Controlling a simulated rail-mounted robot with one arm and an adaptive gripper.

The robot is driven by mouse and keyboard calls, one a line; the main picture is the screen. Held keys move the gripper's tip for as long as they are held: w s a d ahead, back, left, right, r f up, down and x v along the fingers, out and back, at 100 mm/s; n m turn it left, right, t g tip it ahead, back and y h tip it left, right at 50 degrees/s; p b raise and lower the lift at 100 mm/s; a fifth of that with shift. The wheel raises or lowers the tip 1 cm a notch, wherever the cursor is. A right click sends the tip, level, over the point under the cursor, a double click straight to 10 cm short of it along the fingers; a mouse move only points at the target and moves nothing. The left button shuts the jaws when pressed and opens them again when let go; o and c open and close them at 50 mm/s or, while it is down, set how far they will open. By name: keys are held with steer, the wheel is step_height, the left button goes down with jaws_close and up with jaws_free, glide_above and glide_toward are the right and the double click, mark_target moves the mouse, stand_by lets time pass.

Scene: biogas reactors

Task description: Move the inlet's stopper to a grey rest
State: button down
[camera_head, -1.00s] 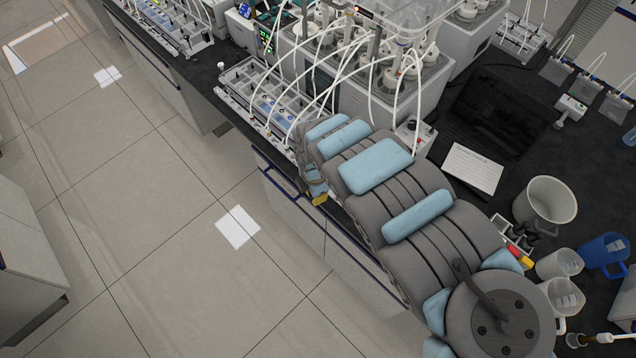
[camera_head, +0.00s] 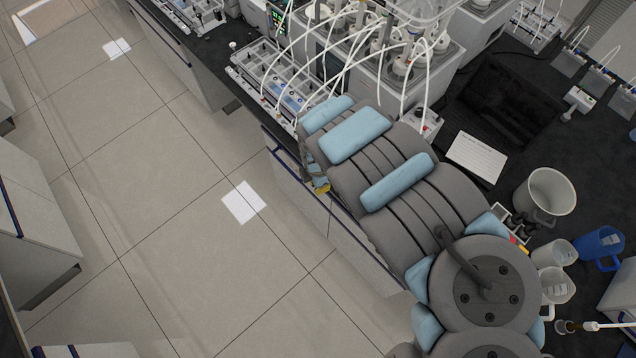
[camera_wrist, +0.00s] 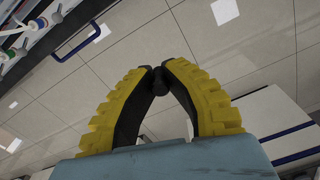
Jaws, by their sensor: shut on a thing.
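My gripper (camera_wrist: 157,72) has yellow, ribbed fingers with black inner pads. In the wrist view its tips close on a small dark, rounded piece, which I take to be the stopper (camera_wrist: 155,85). It is held over the floor, off the bench. In the head view only a bit of the yellow fingers (camera_head: 321,187) shows beside the bench front; my arm hides the rest and the held piece. I cannot make out the inlet or a grey rest for certain in either view.
Reactor units with white tubes (camera_head: 400,70) stand along the black bench. A tubed tray (camera_head: 270,80) lies near its front edge. A white bucket (camera_head: 548,195), blue mug (camera_head: 601,247) and paper sheet (camera_head: 476,157) are at right. The floor (camera_head: 170,220) at left is open.

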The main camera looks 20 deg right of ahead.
steer(key=shift+r+p, duration=0.8)
steer(key=shift+p, duration=0.1)
steer(key=shift+r, duration=0.7)
steer(key=w+a+r+m, duration=0.1)
steer(key=w+a, duration=0.4)
steer(key=a, duration=0.6)
steer(key=w+a+r+m, duration=0.1)
steer(key=w+a+r, duration=0.2)
steer(key=a, duration=0.7)
steer(key=w+a+r+m, duration=0.1)
steer(key=w+a+r, duration=0.2)
steer(key=w+a, duration=0.4)
steer(key=a, duration=0.4)
steer(key=shift+a, duration=0.35)
steer(key=shift+m, duration=0.5)
